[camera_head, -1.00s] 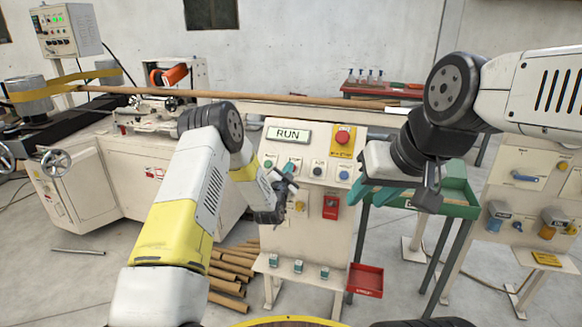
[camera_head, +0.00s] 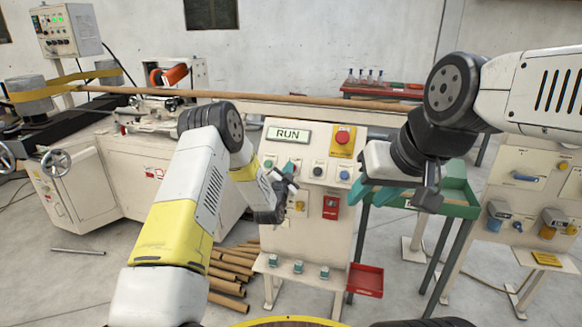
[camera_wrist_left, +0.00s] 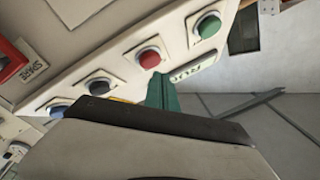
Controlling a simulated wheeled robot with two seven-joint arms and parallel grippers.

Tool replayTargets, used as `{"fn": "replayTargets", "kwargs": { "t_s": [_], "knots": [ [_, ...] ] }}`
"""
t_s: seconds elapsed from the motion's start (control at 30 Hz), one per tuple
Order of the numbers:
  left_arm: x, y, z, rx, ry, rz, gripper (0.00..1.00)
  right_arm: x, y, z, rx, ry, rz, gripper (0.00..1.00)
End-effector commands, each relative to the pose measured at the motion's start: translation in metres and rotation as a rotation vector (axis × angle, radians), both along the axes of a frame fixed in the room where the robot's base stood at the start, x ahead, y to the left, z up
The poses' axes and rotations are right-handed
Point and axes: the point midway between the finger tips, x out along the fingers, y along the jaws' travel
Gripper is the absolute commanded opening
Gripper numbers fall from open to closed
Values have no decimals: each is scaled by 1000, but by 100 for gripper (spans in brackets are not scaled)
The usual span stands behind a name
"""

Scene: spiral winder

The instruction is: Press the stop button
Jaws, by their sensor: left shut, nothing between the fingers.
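The control panel (camera_head: 300,190) stands in the middle of the head view, and its display (camera_head: 288,134) reads RUN. In the left wrist view a red round button (camera_wrist_left: 150,58) sits between a green button (camera_wrist_left: 208,24) and a black one (camera_wrist_left: 98,85). No label naming it stop is legible. My left gripper (camera_head: 290,168) is shut and empty at the button row, partly covering the red button in the head view. Its green fingertip (camera_wrist_left: 163,90) appears close to the red button; I cannot tell if they touch. My right gripper (camera_head: 400,193) hangs to the panel's right, its finger gap unclear.
A red mushroom button (camera_head: 342,136) on a yellow plate is at the panel's upper right. A blue button (camera_head: 344,175) ends the row. A green tray stand (camera_head: 458,200) is behind my right gripper. Cardboard tubes (camera_head: 230,270) lie on the floor left of the panel.

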Motion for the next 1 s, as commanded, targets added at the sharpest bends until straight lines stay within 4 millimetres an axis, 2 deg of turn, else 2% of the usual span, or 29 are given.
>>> {"fn": "replayTargets", "kwargs": {
  "t_s": [1.0],
  "knots": [
    [6,-2,-6,1,0,0,0,0,0,0,0,0,0,36]
  ]
}}
